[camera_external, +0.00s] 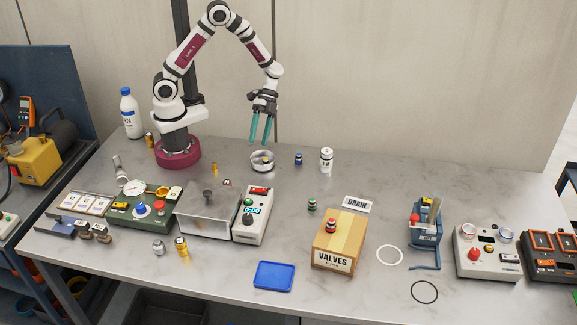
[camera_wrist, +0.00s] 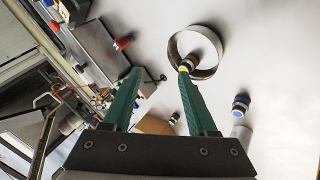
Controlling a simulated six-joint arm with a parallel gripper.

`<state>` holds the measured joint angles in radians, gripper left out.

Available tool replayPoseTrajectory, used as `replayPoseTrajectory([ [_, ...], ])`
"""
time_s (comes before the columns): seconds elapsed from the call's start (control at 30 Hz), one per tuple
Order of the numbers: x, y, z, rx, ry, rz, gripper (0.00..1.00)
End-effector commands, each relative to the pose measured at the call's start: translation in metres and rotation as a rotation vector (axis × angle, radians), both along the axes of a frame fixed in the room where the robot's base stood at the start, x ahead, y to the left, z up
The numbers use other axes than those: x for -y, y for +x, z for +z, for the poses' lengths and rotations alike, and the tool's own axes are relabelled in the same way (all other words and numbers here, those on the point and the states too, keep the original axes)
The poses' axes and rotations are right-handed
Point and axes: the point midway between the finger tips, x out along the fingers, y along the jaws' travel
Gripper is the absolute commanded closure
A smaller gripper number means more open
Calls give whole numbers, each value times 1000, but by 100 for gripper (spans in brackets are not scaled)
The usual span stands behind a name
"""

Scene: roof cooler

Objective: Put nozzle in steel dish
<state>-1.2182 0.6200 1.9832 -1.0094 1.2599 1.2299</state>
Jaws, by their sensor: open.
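The steel dish (camera_external: 254,168) is a small round metal dish on the bench below my gripper. In the wrist view its rim shows as a ring (camera_wrist: 219,42). A small dark and brass-coloured piece, which looks like the nozzle (camera_wrist: 189,61), lies inside the rim near its edge. In the external view the dish's contents are too small to make out clearly. My gripper (camera_external: 261,142) hangs above the dish with its green fingers pointing down, apart and empty. In the wrist view, my gripper's (camera_wrist: 160,74) right fingertip overlaps the piece in the picture; I see no grip on it.
A blue-capped dark vial (camera_external: 298,159) and a white bottle (camera_external: 326,160) stand right of the dish. A small brass piece (camera_external: 214,168) stands to its left. The wooden valves box (camera_external: 339,240) is farther right.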

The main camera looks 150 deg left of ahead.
Motion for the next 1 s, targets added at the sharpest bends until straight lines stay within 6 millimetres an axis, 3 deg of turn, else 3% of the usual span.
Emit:
replayPoseTrajectory([
  [0.43,1,0,6,-1,-1,-1,42],
  [0.5,8,3,12,-16,6,-28,42],
  [0.57,29,9,26,-57,25,-92,42],
  [0.67,95,11,65,-191,120,-279,42],
  [0.7,123,3,80,-249,185,-355,42],
  [0.8,174,-30,108,-347,395,-500,42],
  [0.9,194,-62,122,-360,609,-567,42],
  [1.0,197,-79,127,-328,750,-581,42],
])
